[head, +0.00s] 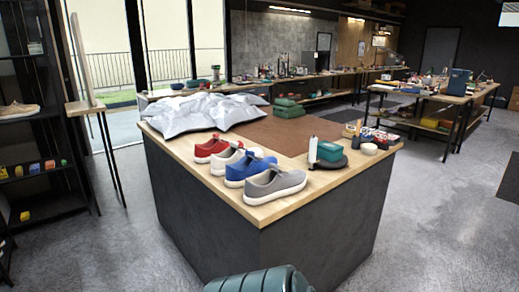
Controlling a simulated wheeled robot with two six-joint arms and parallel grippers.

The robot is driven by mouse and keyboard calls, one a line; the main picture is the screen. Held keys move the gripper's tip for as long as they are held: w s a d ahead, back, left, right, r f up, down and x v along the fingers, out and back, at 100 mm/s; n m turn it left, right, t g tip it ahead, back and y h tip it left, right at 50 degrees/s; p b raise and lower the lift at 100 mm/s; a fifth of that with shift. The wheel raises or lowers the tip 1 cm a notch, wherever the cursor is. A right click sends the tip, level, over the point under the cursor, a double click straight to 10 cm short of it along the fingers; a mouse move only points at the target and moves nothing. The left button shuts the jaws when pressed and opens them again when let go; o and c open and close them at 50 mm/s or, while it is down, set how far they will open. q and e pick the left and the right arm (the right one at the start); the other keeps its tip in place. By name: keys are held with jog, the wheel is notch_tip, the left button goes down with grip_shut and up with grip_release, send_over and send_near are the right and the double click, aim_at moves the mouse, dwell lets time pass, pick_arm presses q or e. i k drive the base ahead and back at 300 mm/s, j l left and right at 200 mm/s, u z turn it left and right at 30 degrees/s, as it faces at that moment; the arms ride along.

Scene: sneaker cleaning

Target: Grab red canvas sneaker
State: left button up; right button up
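The red canvas sneaker (207,149) stands upright on the wooden edge of the central counter (262,210), with a pale sole. It is the farthest in a slanting row of sneakers. The white sneaker (230,161) is right beside it, nearer to me, and hides part of its side. Then come a blue sneaker (248,172) and a grey sneaker (275,186) at the near corner. Neither of my grippers is in view, and nothing is seen touching the red sneaker.
A crumpled silvery sheet (195,109) lies behind the red sneaker. A brown mat (260,134) covers the counter's middle. Open floor (165,240) lies left of the counter, before a dark shelf (40,180).

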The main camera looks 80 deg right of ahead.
aim_at(203, 151)
jog(key=z, duration=2.45)
jog(key=i+j+z, duration=0.35)
jog(key=j, duration=0.25)
jog(key=i+j+z, duration=0.35)
jog(key=j, duration=0.4)
jog(key=i+j+z, duration=0.2)
jog(key=j, duration=0.2)
jog(key=i+j+z, duration=0.15)
jog(key=j, duration=0.25)
jog(key=i+j+z, duration=0.2)
jog(key=j, duration=0.25)
jog(key=j+z, duration=0.2)
jog(key=j, duration=0.2)
